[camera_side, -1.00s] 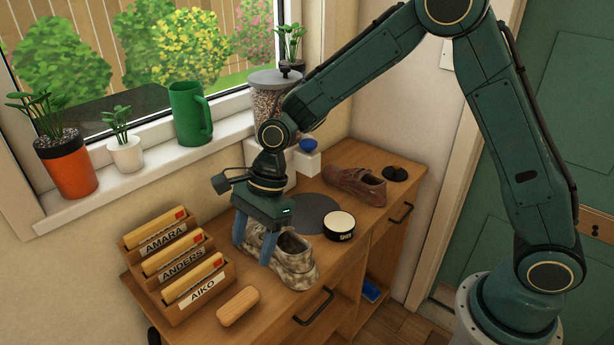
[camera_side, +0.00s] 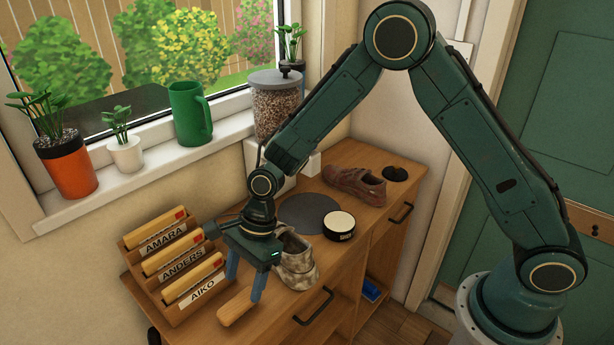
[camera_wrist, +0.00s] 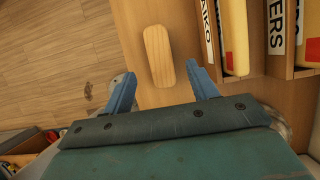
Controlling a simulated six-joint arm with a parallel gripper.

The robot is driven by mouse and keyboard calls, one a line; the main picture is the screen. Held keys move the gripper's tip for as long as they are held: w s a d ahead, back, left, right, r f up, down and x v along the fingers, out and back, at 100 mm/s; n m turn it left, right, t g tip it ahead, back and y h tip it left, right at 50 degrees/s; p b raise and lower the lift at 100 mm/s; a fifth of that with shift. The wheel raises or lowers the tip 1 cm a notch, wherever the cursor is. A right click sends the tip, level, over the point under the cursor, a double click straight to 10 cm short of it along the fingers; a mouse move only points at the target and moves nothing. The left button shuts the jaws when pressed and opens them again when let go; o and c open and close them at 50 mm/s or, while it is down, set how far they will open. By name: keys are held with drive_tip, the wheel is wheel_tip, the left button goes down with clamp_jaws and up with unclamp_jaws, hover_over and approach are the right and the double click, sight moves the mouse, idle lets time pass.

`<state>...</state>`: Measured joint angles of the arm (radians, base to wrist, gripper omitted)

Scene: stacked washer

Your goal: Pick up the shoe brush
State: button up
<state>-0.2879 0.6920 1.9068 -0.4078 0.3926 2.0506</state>
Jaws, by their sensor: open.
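The shoe brush is a light wooden block (camera_side: 234,308) lying flat near the front left of the cabinet top, in front of the name rack. It also shows in the wrist view as a pale rounded block (camera_wrist: 158,55). My gripper (camera_side: 244,286) is open and empty above the brush, with its blue fingers pointing down. In the wrist view the gripper (camera_wrist: 162,74) has a finger to each side of the brush's near end, and most of the brush lies beyond the tips. I cannot tell any contact. Brush bristles are not visible.
The wooden rack (camera_side: 186,306) with labelled slots stands close on the left. A mottled shoe (camera_side: 298,268) stands behind the gripper on the right. A round tin (camera_side: 339,226), a brown shoe (camera_side: 354,187) and a grey disc (camera_side: 300,213) lie farther back on the cabinet (camera_side: 318,290).

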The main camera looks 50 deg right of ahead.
sight(238, 302)
drive_tip(key=shift+x, duration=2.5)
drive_tip(key=c, duration=1)
